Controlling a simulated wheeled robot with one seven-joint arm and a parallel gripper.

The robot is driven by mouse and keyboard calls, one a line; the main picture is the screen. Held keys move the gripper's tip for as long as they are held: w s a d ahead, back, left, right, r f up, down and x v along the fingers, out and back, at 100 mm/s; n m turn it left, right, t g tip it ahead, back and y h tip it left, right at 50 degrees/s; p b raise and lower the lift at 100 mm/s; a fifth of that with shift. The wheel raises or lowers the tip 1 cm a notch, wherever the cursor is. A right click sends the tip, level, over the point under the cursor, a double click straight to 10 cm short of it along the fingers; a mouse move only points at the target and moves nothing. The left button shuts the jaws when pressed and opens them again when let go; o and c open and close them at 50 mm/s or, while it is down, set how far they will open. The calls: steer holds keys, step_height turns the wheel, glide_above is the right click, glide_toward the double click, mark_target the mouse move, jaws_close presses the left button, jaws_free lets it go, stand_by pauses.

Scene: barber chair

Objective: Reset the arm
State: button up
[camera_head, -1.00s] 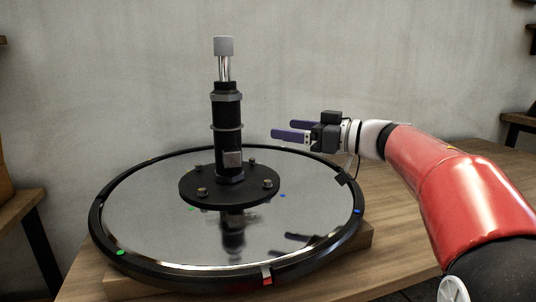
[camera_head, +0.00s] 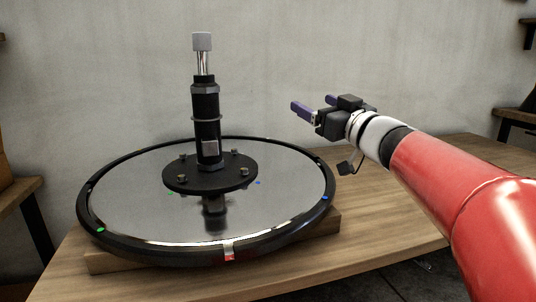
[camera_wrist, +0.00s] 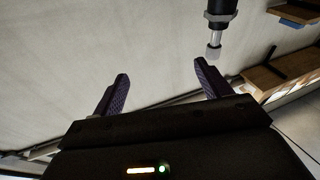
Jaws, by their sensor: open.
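My gripper (camera_head: 312,106) is open and empty in the head view, raised to the right of the black post and apart from it. Its two purple fingers point left and toward the wall. In the wrist view my gripper (camera_wrist: 162,85) shows both fingers spread with nothing between them. The barber chair part is a black post (camera_head: 206,125) with a chrome rod and grey cap (camera_head: 202,41). It stands upright on a round mirror-like base (camera_head: 130,205) with a black rim. The grey cap also shows in the wrist view (camera_wrist: 213,53), beyond the right finger.
The base rests on a wooden board on a wooden table (camera_head: 390,200). A grey wall (camera_head: 110,70) stands behind. Wooden shelves are at the left edge (camera_head: 18,200) and right edge (camera_head: 518,118). The table right of the base is clear.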

steer(key=s+d+f+m+g+h, duration=0.3)
steer(key=s+d+f+m+h, duration=0.7)
steer(key=f+h, duration=0.35)
steer(key=s+a+f+n+g+y, duration=0.1)
steer(key=s+f+g, duration=0.3)
steer(key=s+f, duration=0.5)
steer(key=s+a+f+n+g+y, duration=0.1)
steer(key=s+a+f+g, duration=0.3)
steer(key=s+f, duration=0.5)
steer(key=shift+s+f+n+g+y, duration=0.3)
steer(key=shift+s+f+n+y, duration=0.1)
steer(key=shift+s, duration=0.65)
steer(key=shift+a+r, duration=0.1)
